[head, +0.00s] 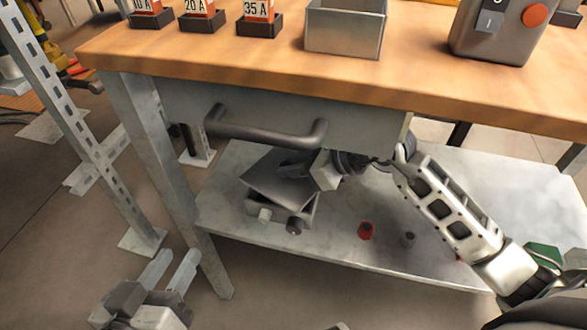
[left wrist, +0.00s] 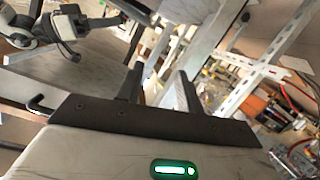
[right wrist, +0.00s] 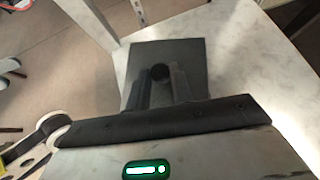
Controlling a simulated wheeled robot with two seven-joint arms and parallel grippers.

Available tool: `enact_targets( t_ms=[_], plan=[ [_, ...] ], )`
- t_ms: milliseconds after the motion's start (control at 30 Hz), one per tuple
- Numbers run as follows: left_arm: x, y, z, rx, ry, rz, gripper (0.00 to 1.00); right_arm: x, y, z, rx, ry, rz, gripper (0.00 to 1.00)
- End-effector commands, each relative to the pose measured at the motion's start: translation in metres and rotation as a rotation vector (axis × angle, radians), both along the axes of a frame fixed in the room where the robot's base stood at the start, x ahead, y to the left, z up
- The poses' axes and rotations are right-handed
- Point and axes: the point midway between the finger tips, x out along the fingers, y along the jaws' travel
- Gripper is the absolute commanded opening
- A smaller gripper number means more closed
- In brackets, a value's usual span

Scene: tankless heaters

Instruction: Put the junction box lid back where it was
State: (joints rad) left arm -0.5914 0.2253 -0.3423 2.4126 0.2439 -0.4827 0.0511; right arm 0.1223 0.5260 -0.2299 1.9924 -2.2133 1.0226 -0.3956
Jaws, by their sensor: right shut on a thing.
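The junction box lid (head: 284,187) is a flat grey square plate, just above or on the junction box (head: 309,213) on the lower shelf. I cannot tell whether they touch. The box shows a pale and a dark round fitting at its front. My right gripper (head: 290,168) reaches in under the drawer and is shut on the lid's knob. In the right wrist view the lid (right wrist: 190,57) spreads out beyond the fingers, with the black knob (right wrist: 160,72) between them, and hides the box. My left gripper (head: 171,270) is open and empty, low at the left, away from the box.
The workbench top (head: 420,92) and the drawer with its dark handle (head: 265,134) hang over the shelf (head: 350,255). A metal bench leg (head: 165,165) stands at the left.

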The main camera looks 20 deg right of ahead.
Motion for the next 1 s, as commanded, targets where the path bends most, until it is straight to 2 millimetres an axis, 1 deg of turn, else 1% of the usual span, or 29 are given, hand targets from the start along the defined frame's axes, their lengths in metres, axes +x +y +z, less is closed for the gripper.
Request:
enact_targets(
  t_ms=[33, 67, 100, 367, 400, 433, 467, 867, 1000],
  plan=[
    [0.000, 0.000, -0.002, -0.004, -0.001, 0.000, 0.36, 0.005, 0.005, -0.003, 0.003, -0.002, 0.001, 0.00],
    [0.000, -0.001, -0.005, -0.013, -0.002, -0.001, 0.36, 0.003, 0.003, -0.011, 0.000, 0.002, -0.001, 0.00],
    [0.000, -0.001, -0.004, -0.026, -0.002, -0.002, 0.36, 0.003, 0.003, -0.014, 0.000, 0.002, -0.001, 0.00],
    [0.002, -0.003, 0.006, -0.051, -0.014, -0.001, 0.36, 0.003, 0.002, -0.015, -0.002, 0.000, 0.000, 0.00],
    [0.002, -0.003, 0.006, -0.052, -0.015, 0.000, 0.36, 0.002, 0.002, -0.016, -0.002, 0.001, -0.001, 0.31],
    [0.002, -0.003, 0.006, -0.052, -0.015, 0.000, 0.36, 0.002, 0.002, -0.016, -0.001, 0.001, 0.000, 0.39],
    [0.002, -0.003, 0.006, -0.051, -0.015, 0.001, 0.36, 0.002, 0.002, -0.016, -0.001, 0.001, 0.000, 0.44],
    [0.002, -0.003, 0.006, -0.051, -0.015, 0.000, 0.36, 0.002, 0.002, -0.015, -0.001, 0.000, -0.001, 0.44],
    [0.002, -0.002, 0.009, -0.041, -0.017, 0.001, 0.36, -0.004, -0.005, -0.008, -0.002, 0.001, -0.002, 0.44]
  ],
)
